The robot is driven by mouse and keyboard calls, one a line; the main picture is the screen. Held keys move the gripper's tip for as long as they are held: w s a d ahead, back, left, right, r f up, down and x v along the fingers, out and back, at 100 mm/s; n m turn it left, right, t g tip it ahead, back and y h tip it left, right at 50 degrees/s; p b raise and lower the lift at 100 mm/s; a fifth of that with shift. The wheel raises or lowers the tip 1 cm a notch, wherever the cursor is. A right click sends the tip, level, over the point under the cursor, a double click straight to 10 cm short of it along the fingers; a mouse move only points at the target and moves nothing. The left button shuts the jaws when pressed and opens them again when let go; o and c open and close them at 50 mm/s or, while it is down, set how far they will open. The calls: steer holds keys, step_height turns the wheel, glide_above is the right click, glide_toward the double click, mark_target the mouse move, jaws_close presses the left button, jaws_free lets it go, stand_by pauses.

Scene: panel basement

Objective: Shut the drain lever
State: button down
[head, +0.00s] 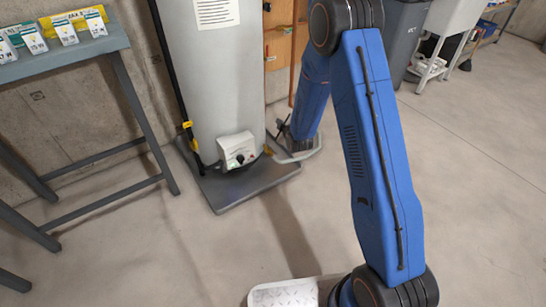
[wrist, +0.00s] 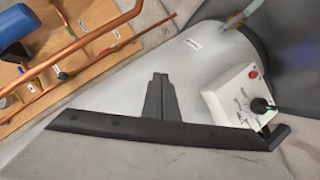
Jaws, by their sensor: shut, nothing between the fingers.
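The grey-white tank (head: 213,75) stands upright on a dark base plate (head: 225,190). A small yellow-brass piece (wrist: 236,20), possibly the drain lever, shows at the tank's lower rim at the top of the wrist view. I cannot tell its exact shape or whether it is open or shut. My gripper (wrist: 160,78) is shut and empty. It is in front of the tank's side, apart from the brass piece. In the head view my gripper is low at the tank's right side, partly hidden by my arm.
A white control box (wrist: 240,95) with a dial and red button is on the tank's lower front. A copper pipe (wrist: 85,40) runs along a wooden board (wrist: 35,75). A grey table (head: 75,45) stands left. The floor in front is clear.

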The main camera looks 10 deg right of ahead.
mark_target(273, 149)
steer(key=s+a+f+n+t, duration=0.1)
steer(key=s+f+n, duration=0.1)
steer(key=f, duration=0.6)
steer(key=s+a+f+n+t+y, duration=0.1)
steer(key=s+f, duration=0.1)
steer(key=f, duration=0.7)
steer(key=s+a+f+n+t, duration=0.1)
steer(key=s+a+f+n, duration=0.1)
steer(key=f, duration=0.6)
steer(key=shift+s+f+n+t, duration=0.3)
steer(key=shift+s, duration=0.05)
steer(key=w+d+f, duration=0.1)
steer(key=w, duration=1)
steer(key=shift+w+d, duration=0.15)
steer(key=shift+w, duration=0.1)
steer(key=shift+d+f+y, duration=0.1)
steer(key=shift+d+y, duration=0.05)
steer(key=shift+y, duration=0.25)
